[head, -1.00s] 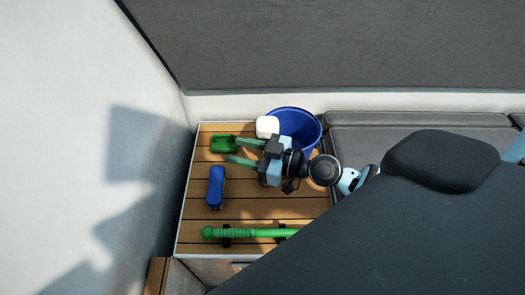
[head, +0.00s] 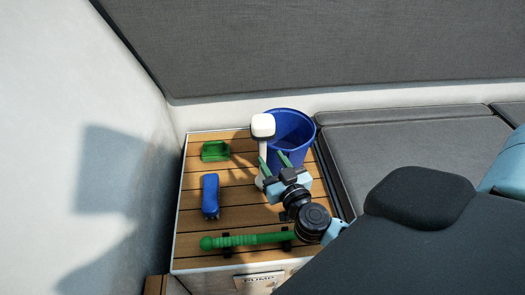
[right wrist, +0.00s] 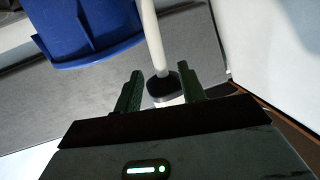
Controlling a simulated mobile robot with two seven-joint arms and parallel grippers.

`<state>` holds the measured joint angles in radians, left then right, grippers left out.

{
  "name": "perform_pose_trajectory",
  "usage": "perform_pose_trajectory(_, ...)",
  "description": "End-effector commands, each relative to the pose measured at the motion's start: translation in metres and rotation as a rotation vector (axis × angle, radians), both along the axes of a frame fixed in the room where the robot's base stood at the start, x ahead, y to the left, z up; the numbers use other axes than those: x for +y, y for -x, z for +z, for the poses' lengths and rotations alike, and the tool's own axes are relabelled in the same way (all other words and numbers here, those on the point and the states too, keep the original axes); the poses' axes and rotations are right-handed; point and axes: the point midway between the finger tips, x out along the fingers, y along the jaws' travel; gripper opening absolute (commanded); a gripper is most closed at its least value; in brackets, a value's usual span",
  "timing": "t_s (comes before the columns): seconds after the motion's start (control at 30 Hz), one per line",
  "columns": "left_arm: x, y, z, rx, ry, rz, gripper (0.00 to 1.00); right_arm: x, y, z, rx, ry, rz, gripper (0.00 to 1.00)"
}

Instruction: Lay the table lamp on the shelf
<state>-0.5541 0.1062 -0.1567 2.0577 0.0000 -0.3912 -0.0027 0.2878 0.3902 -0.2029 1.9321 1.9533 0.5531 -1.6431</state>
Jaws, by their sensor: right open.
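The table lamp (head: 263,125) stands upright on the slatted wooden top, with a white head, a thin white pole and a pale base partly behind my right gripper. My right gripper (head: 273,160) is open, its green fingers pointing at the lamp's side. In the right wrist view, the lamp's pole (right wrist: 152,38) comes in from the top and the dark underside of its head shows between the open fingers (right wrist: 160,90). I cannot tell whether a finger touches it. My left gripper is not in view. No separate shelf can be made out.
A blue bucket (head: 291,138) stands close right of the lamp. A green tray (head: 215,151), a blue object (head: 210,195) and a green ribbed bar (head: 245,240) are on the slatted wooden top (head: 240,219). A wall rises at left; grey cushions (head: 420,150) lie at right.

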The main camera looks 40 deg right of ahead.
Motion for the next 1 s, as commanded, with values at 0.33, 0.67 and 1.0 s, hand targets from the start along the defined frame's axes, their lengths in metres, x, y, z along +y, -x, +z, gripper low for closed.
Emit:
perform_pose_trajectory(0.33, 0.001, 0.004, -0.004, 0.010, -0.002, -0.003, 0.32, -0.005, -0.020, 0.000, -0.001, -0.001, 0.001, 0.40)
perform_pose_trajectory(0.67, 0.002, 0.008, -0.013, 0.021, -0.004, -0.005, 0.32, -0.017, -0.059, 0.003, 0.000, -0.002, 0.000, 0.40)
perform_pose_trajectory(1.0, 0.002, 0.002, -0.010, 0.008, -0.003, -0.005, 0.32, -0.019, -0.067, 0.004, 0.000, -0.001, 0.002, 0.40)
